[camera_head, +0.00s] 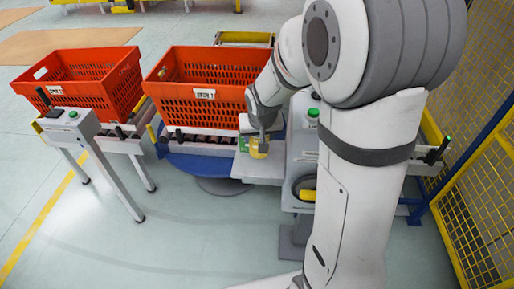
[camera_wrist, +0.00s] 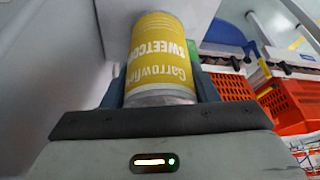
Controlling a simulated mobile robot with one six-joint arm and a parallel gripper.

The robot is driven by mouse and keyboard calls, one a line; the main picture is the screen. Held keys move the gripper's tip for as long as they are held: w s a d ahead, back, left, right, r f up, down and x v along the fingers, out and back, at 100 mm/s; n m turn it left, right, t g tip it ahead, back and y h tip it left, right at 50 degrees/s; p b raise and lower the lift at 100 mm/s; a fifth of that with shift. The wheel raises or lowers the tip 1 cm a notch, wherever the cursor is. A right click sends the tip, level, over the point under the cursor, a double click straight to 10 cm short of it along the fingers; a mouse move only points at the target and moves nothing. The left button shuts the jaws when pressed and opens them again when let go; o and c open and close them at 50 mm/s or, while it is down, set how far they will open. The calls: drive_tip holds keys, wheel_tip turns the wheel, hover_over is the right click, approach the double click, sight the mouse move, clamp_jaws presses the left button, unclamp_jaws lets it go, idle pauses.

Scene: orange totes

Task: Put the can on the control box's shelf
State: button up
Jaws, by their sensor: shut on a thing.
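The can (camera_wrist: 163,52) has a yellow sweetcorn label and pale metal ends. In the wrist view it sits between the two fingers of my gripper (camera_wrist: 158,92), which is shut on it. In the head view the can (camera_head: 258,149) is at my gripper (camera_head: 261,138), over or on the left part of the control box's shelf (camera_head: 262,171). I cannot tell whether the can touches the shelf. The control box (camera_head: 303,150) is grey with a green button on top, partly hidden by my arm.
Two orange totes stand on the conveyor, one left (camera_head: 85,85) and one in the middle (camera_head: 205,92). A button post (camera_head: 75,122) stands at the front left. A yellow mesh fence (camera_head: 480,150) closes off the right. The floor in front is clear.

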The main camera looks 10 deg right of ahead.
drive_tip(key=shift+f+b, duration=0.35)
drive_tip(key=shift+f, duration=2.05)
drive_tip(key=shift+f, duration=0.15)
drive_tip(key=o, duration=1.2)
drive_tip(key=shift+r, duration=0.3)
drive_tip(key=p+v, duration=0.1)
drive_tip(key=v, duration=1)
drive_tip(key=shift+s+r, duration=0.25)
drive_tip(key=shift+r, duration=0.05)
